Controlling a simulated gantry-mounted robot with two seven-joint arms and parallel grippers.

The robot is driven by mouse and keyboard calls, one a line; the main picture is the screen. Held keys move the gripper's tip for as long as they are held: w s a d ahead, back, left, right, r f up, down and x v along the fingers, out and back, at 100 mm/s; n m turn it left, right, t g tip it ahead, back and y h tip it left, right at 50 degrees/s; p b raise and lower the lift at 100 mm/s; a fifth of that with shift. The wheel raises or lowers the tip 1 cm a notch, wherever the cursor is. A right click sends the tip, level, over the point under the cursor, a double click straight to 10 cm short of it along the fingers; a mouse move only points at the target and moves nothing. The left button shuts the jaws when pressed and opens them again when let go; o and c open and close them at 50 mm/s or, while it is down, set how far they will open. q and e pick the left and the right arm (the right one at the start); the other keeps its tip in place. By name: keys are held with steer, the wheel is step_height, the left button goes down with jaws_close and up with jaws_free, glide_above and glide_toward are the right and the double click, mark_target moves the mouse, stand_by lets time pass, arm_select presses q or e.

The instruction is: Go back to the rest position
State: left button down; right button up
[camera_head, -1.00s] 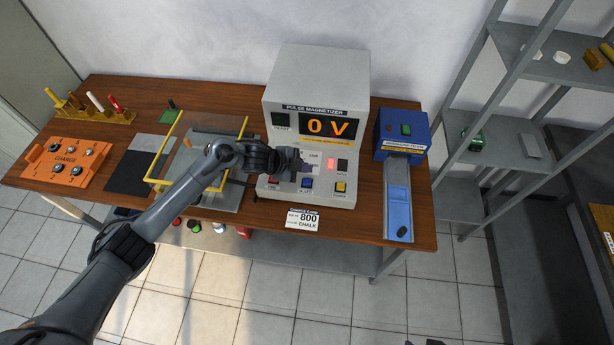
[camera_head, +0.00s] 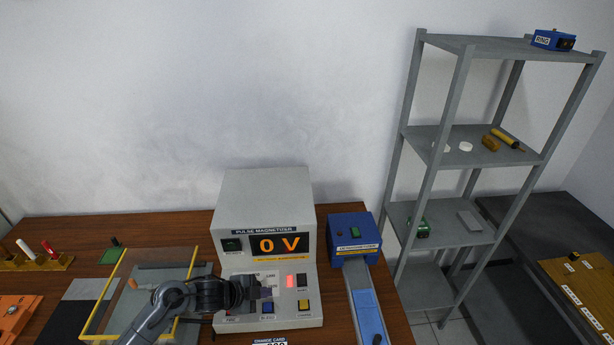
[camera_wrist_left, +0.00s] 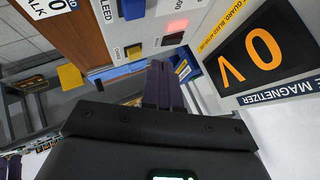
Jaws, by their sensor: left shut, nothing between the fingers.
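My left gripper (camera_head: 264,293) is in front of the button panel of the grey pulse magnetizer (camera_head: 266,192), at its lower left. Its fingers are shut with nothing between them, and they also show in the left wrist view (camera_wrist_left: 163,86). The magnetizer's display (camera_head: 280,245) reads 0 V in orange. A red light (camera_head: 297,281) glows on the panel. A blue button (camera_head: 267,308) and a yellow button (camera_head: 303,304) sit below. Whether the fingertips touch the panel cannot be told. My right gripper is not in view.
A yellow-framed guard (camera_head: 195,262) stands left of the magnetizer. A blue unit (camera_head: 354,232) with a chute (camera_head: 370,318) stands at its right. A grey shelf rack (camera_head: 470,143) stands farther right. The wall side above the bench is clear.

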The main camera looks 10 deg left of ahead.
arm_select(q)
steer(key=s+d+f+n+t+y, duration=0.1)
steer(key=s+d+f+n, duration=0.15)
steer(key=s, duration=0.35)
steer(key=s+d+f+n+y, duration=0.1)
steer(key=s+d+n, duration=0.15)
steer(key=s, duration=0.25)
steer(key=s+a+r+n+g+y, duration=0.1)
steer(key=s+a+n, duration=0.2)
steer(key=s, duration=0.5)
steer(key=s+a+r+n+g+y, duration=0.1)
steer(key=s+a+n+g+y, duration=0.1)
steer(key=s+n, duration=0.35)
steer(key=s+a+r+n+g+y, duration=0.1)
steer(key=s+a, duration=0.2)
steer(key=s, duration=0.7)
step_height(320, 180, up, 22)
steer(key=p, duration=2.2)
steer(key=shift+s+r+n, duration=0.15)
steer(key=shift+s+n, duration=0.2)
